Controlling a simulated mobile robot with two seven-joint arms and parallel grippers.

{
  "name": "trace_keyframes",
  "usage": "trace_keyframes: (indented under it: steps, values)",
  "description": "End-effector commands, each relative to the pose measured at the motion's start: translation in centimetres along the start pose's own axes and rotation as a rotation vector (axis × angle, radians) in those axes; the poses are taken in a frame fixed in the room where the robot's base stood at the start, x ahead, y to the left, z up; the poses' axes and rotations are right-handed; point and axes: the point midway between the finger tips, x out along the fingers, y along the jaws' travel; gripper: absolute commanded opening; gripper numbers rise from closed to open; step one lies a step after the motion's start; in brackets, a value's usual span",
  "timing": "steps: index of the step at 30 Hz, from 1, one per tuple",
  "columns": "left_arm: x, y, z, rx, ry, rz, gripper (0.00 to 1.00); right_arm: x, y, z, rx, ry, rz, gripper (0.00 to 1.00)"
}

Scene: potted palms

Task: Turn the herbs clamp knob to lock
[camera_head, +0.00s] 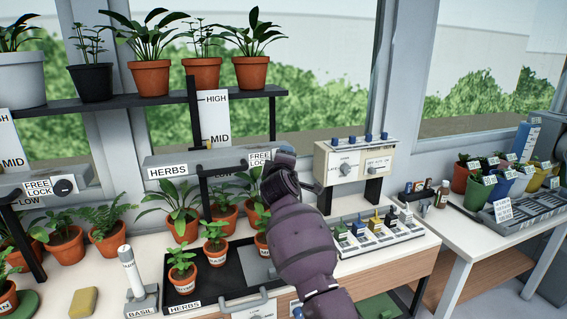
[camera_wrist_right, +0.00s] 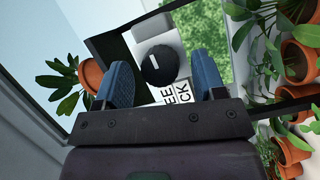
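The herbs clamp is a grey bar with a HERBS label (camera_head: 168,172) and a FREE/LOCK label (camera_head: 258,158), across the middle of the head view. My right gripper (camera_head: 280,160) is at the bar's right end and hides its knob there. In the right wrist view the round black knob (camera_wrist_right: 158,65) with a short white mark shows between and beyond my two blue fingertips. The fingers are apart, with visible gaps to the knob; how deep they reach around it I cannot tell. The FREE/LOCK label is partly covered by the right finger. My left gripper is not in view.
Another clamp with its own black knob (camera_head: 64,186) is at the left. Potted plants stand on the shelf (camera_head: 150,100) above and in the black HERBS tray (camera_head: 212,302) below. A cream control box (camera_head: 352,160) stands just right of my gripper.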

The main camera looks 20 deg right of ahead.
Motion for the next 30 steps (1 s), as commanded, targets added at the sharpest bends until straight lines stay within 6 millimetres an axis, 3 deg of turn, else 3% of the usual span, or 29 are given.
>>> trace_keyframes:
  steps: [11,24,30]
  values:
    - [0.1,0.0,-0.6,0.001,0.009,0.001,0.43,-1.3,0.0,0.0,-0.001,-0.001,0.000,0.64]
    - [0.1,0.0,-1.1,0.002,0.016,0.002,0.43,-8.1,-0.1,0.0,0.001,0.000,-0.001,0.64]
    - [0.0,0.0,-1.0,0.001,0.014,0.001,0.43,-10.2,-0.1,0.0,0.000,0.000,-0.001,0.64]
